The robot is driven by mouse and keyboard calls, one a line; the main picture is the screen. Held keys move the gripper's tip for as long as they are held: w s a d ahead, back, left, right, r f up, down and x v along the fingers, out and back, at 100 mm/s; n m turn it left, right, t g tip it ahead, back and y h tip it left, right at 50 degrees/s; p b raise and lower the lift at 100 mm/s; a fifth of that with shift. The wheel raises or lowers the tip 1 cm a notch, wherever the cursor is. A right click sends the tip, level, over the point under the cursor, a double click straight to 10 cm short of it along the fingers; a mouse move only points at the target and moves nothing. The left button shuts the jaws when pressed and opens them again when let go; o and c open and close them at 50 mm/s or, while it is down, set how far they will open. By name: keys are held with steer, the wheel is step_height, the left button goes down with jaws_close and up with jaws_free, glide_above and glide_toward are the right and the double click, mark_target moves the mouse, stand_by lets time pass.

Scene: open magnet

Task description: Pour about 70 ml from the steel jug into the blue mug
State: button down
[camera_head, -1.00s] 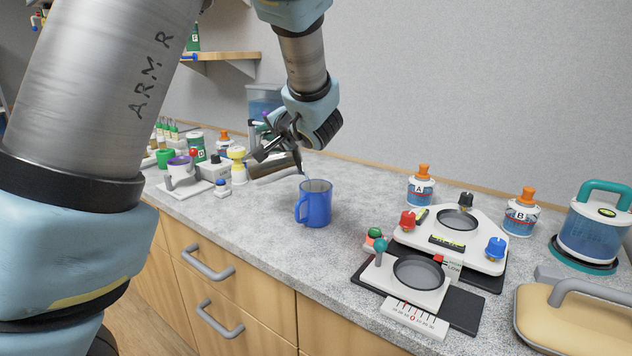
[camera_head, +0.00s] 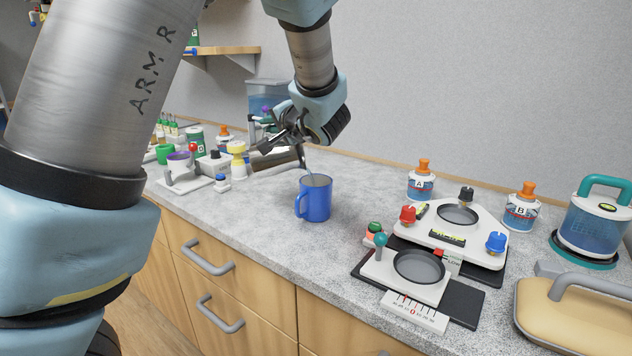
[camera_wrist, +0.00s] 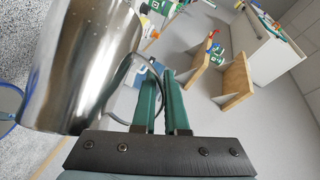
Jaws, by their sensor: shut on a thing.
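The steel jug (camera_head: 276,162) is tilted far over, nearly on its side, with its mouth end just above and left of the blue mug in the head view. It fills the left of the wrist view (camera_wrist: 82,62). The blue mug (camera_head: 313,201) stands upright on the counter, and part of its rim shows at the left edge of the wrist view (camera_wrist: 5,127). A thin pale bluish stream shows between the jug's lip and the mug's opening. My gripper (camera_wrist: 163,88) is shut on the jug's handle. The liquid level in the mug is hard to make out.
A balance-like device with dark round pans (camera_head: 420,266) stands right of the mug, with bottles A (camera_head: 421,184) and B (camera_head: 521,215) behind it. Several small containers crowd the counter at left. The counter directly around the mug is clear.

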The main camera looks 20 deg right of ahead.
steer(key=shift+s+d+r+m+t+b, duration=0.15)
steer(key=shift+s+d+r+t+b, duration=0.1)
steer(key=shift+d, duration=0.15)
steer(key=shift+s+d+r+m+t+b, duration=0.1)
steer(key=shift+s+d+r+m+t, duration=0.05)
steer(key=shift+s+d, duration=0.15)
stand_by(0.8)
steer(key=shift+d+r, duration=0.1)
stand_by(0.3)
steer(key=shift+w, duration=0.1)
steer(key=a, duration=0.1)
steer(key=w+a+p, duration=0.1)
steer(key=a+f+n+g, duration=0.1)
steer(key=shift+w, duration=0.25)
steer(key=shift+w+f+b, duration=0.1)
steer(key=shift+f+b, duration=0.65)
steer(key=shift+b, duration=0.05)
steer(key=shift+w+a+f+n+g+h+b, duration=0.15)
steer(key=shift+a+f+n+g+h+b, duration=0.15)
steer(key=shift+g+b, duration=0.35)
steer(key=shift+r, duration=0.15)
steer(key=b, duration=0.1)
steer(key=f+b, duration=0.1)
steer(key=a+f+n+h+b, duration=0.1)
steer(key=b, duration=0.1)
steer(key=shift+w+f+g, duration=0.15)
steer(key=shift+w+g, duration=0.2)
steer(key=shift+a, duration=0.1)
